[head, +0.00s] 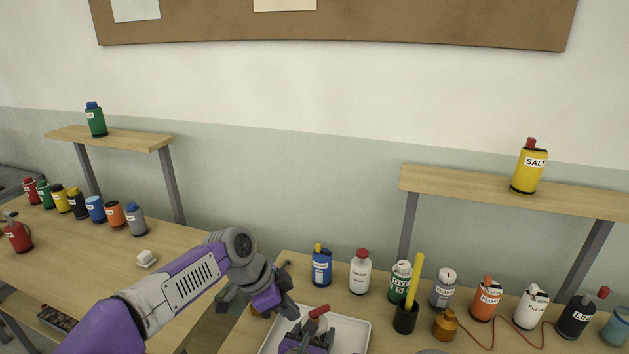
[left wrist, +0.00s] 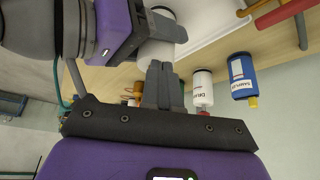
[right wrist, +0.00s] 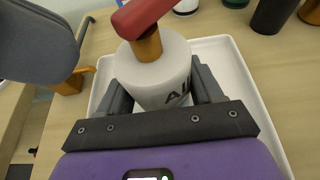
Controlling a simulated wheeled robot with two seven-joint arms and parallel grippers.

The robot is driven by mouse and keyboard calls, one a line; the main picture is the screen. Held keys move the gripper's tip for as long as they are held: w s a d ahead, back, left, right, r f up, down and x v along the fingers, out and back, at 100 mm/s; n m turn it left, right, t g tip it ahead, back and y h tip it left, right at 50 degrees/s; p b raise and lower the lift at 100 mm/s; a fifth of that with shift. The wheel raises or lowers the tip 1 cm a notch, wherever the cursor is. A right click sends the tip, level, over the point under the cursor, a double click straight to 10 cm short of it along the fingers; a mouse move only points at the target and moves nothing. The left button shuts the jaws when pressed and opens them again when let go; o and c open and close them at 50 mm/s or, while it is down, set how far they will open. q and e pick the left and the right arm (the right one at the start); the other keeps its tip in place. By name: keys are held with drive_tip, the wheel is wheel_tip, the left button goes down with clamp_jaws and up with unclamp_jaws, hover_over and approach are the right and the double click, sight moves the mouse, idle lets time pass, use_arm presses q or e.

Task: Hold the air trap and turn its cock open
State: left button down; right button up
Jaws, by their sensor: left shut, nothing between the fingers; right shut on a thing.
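The air trap (right wrist: 160,75) is a white cylinder with a black label, a brass neck and a red cock handle (right wrist: 143,14). It is upright between the fingers of my right gripper (right wrist: 165,98), which is shut on it. In the head view the red handle (head: 318,311) shows above the tray, and my right gripper hides most of the body. My left gripper (head: 288,308) is shut and empty, close to the left of the handle. In the left wrist view its fingers (left wrist: 163,75) are together in front of a white cylinder that looks like the trap (left wrist: 155,52).
A white tray (head: 361,325) lies under the trap. Behind it stand a blue bottle (head: 321,267) and a white bottle (head: 360,272). A black cup (head: 405,318) with a yellow stick and several more bottles stand to the right. A gap separates the left table (head: 185,258).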

use_arm(q)
drive_tip(key=shift+s+d, duration=0.15)
drive_tip(key=shift+s, duration=0.5)
drive_tip(key=shift+s+d, duration=0.2)
drive_tip(key=shift+s, duration=0.15)
idle(0.3)
wheel_tip(320, 180, up, 6)
drive_tip(key=shift+s+a, duration=0.2)
drive_tip(key=shift+a, duration=0.15)
idle(0.4)
drive_tip(key=shift+w, duration=0.15)
